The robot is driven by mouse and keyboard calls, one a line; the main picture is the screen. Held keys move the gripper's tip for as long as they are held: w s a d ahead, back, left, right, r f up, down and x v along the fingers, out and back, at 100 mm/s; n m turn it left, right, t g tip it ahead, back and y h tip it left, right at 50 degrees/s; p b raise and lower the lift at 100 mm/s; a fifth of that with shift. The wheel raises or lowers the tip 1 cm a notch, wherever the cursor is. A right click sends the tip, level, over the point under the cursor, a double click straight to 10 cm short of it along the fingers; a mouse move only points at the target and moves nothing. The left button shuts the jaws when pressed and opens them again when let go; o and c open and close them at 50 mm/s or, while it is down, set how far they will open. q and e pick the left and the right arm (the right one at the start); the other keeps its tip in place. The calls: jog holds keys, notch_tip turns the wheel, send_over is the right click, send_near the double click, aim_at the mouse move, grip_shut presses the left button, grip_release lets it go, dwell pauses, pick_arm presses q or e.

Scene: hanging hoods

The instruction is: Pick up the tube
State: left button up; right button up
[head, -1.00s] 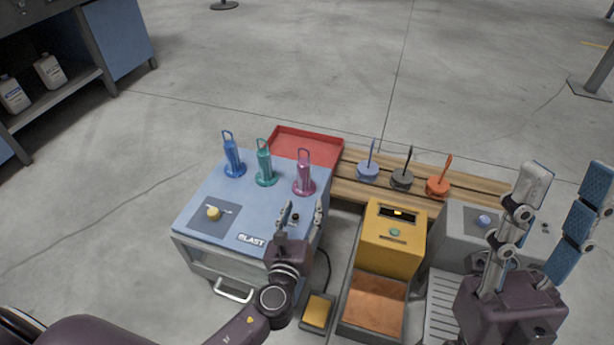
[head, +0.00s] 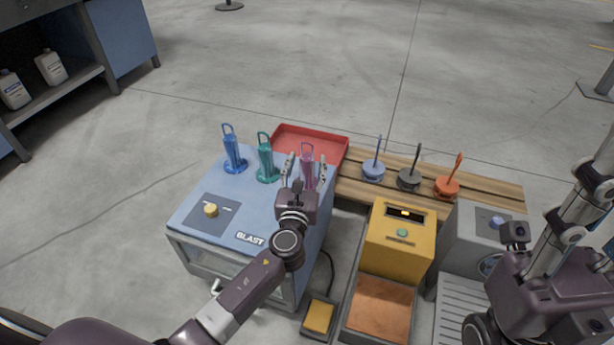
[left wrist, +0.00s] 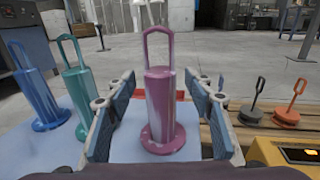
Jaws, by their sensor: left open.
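Three upright tubes with loop handles and round flanged bases stand on the blue BLAST cabinet (head: 195,240): a blue tube (head: 233,152), a teal tube (head: 266,160) and a magenta tube (head: 307,172). My left gripper (head: 305,170) is open at the magenta tube. In the left wrist view the magenta tube (left wrist: 160,105) stands between the spread blue finger pads, with a gap on both sides, its base lower in the picture. The teal tube (left wrist: 77,90) is just left of the left finger. My right gripper (head: 590,195) is partly cut off at the right edge.
A red tray (head: 318,138) lies behind the cabinet. Blue-grey, black and orange stemmed pieces (head: 447,185) stand on a wooden bench (head: 490,192). A yellow box (head: 398,245) and a grey box (head: 465,235) stand to the right. A yellow knob (head: 211,210) is on the cabinet top.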

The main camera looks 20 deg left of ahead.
pick_arm(q)
jog(key=shift+w+a, duration=0.1)
jog(key=shift+w, duration=0.5)
grip_shut()
jog(key=shift+r, duration=0.1)
jog(key=shift+r, duration=0.15)
